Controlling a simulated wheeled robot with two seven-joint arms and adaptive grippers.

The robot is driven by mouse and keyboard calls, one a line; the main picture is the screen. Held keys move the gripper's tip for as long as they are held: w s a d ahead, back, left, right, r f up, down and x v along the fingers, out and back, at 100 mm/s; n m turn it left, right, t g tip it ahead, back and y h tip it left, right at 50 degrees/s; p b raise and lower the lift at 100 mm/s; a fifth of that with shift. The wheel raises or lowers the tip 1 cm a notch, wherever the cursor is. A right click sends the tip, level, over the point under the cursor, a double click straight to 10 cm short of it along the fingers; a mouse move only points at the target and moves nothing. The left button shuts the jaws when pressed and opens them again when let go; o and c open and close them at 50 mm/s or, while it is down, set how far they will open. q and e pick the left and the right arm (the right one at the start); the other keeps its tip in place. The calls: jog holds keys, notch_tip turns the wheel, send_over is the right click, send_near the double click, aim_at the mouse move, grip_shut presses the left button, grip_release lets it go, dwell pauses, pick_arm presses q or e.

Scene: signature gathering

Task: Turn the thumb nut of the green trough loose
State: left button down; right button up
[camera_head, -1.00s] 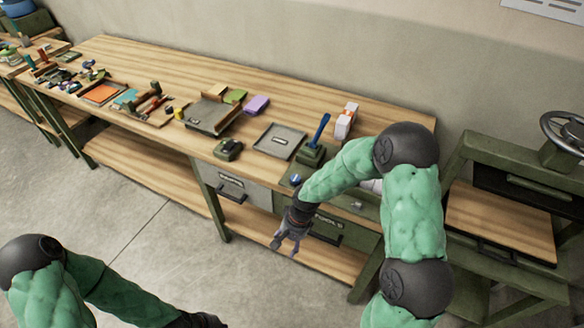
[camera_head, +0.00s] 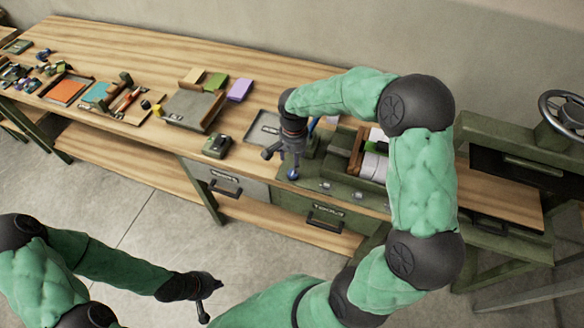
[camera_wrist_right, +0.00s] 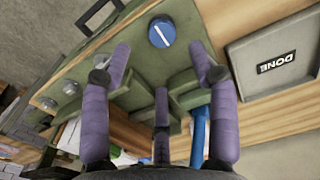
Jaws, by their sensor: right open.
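The green trough (camera_head: 338,184) lies along the table's front edge at the right, holding white and green items behind a wooden divider. A round blue knob with a white bar (camera_wrist_right: 162,32) sits at its left end; it also shows in the head view (camera_head: 293,174). Several grey round nuts (camera_wrist_right: 72,87) sit along the same front strip. I cannot tell which is the thumb nut. My right gripper (camera_wrist_right: 157,62) is open and empty above the trough's left end, its fingers spread near the blue knob. My left gripper (camera_head: 206,298) hangs in front of the table, away from the trough.
A grey DONE tray (camera_wrist_right: 275,66) lies beside the trough, and a blue handle (camera_wrist_right: 199,135) stands close to my right fingers. Drawers (camera_head: 325,215) sit below the tabletop. A stapler-like dark object (camera_head: 217,145) and grey tray (camera_head: 190,108) are further left.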

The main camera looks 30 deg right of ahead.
aim_at(293, 174)
jog(key=f, duration=0.7)
jog(key=shift+w+f+b, duration=0.2)
jog(key=shift+b, duration=0.2)
jog(key=c, duration=1.1)
